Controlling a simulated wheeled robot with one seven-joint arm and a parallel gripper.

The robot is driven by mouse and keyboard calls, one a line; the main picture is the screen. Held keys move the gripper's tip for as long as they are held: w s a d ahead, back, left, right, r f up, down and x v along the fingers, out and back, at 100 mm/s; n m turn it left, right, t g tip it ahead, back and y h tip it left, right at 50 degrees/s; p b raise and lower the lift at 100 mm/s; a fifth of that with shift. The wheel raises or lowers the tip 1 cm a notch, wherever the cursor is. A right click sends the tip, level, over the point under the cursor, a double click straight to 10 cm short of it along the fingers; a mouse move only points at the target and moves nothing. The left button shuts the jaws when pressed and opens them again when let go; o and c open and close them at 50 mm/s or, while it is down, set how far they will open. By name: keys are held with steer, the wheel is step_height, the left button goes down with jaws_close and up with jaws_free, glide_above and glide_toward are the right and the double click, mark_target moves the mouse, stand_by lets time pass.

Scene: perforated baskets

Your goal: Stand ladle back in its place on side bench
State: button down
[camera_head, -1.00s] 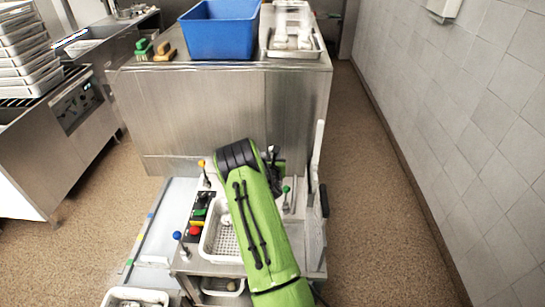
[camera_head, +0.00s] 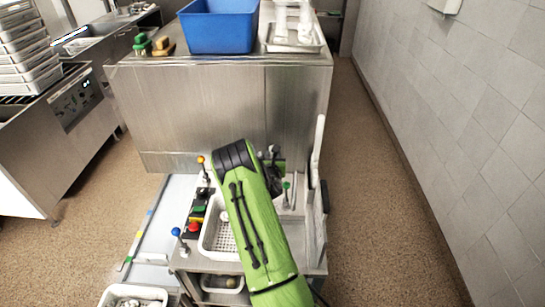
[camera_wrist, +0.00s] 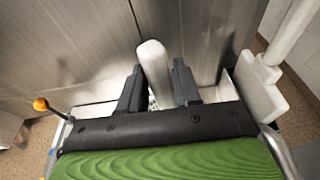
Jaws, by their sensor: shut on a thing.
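My gripper (camera_wrist: 157,88) is shut on a pale, rounded upright handle (camera_wrist: 153,62) in the wrist view. It appears to be the ladle's handle; its bowl is hidden behind my gripper. In the head view my green arm covers most of the gripper and the held thing. The gripper is over the low steel bench (camera_head: 185,262), close to the front of the large steel counter (camera_head: 215,110). I cannot tell which surface is the side bench, and the ladle's place is not clear.
A white perforated basket (camera_head: 208,243) and coloured knobs, one blue (camera_head: 176,232), stand left of my arm. A white upright post (camera_head: 317,160) stands close on the right, also in the wrist view (camera_wrist: 264,88). A blue bin (camera_head: 220,32) is on the counter. Floor is clear at right.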

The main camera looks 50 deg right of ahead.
steer(key=c, duration=0.7)
jaws_free()
steer(key=shift+a+f, duration=0.1)
steer(key=b+v, duration=0.6)
steer(key=v, duration=0.9)
steer(key=shift+s+a+r+b, duration=0.15)
steer(key=shift+a+r+b, duration=0.05)
steer(key=shift+b, duration=0.2)
